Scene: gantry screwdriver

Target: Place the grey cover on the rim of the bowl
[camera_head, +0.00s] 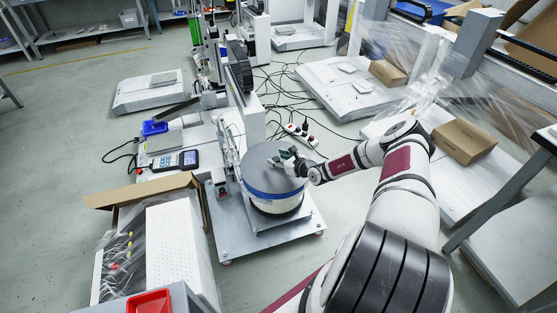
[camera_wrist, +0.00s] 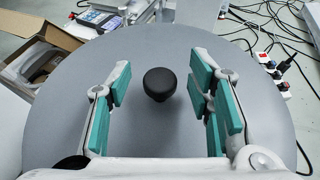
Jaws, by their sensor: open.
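The grey cover (camera_head: 257,172) is a large round disc. It lies over the white bowl (camera_head: 276,206), which has a blue band near its top, and looks level on the rim. In the wrist view the cover (camera_wrist: 155,135) fills most of the picture, with a black knob (camera_wrist: 159,84) at its middle. My gripper (camera_head: 287,158) is above the cover. In the wrist view its green-padded fingers (camera_wrist: 160,100) are open, one on each side of the knob, with clear gaps. The bowl is hidden under the cover in the wrist view.
The bowl stands on a metal base plate (camera_head: 238,241) beside the gantry column (camera_head: 240,70). An open cardboard box (camera_head: 150,191) lies at left. A handheld device (camera_head: 177,161) and a power strip (camera_head: 301,135) with cables are nearby. Free floor shows at left.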

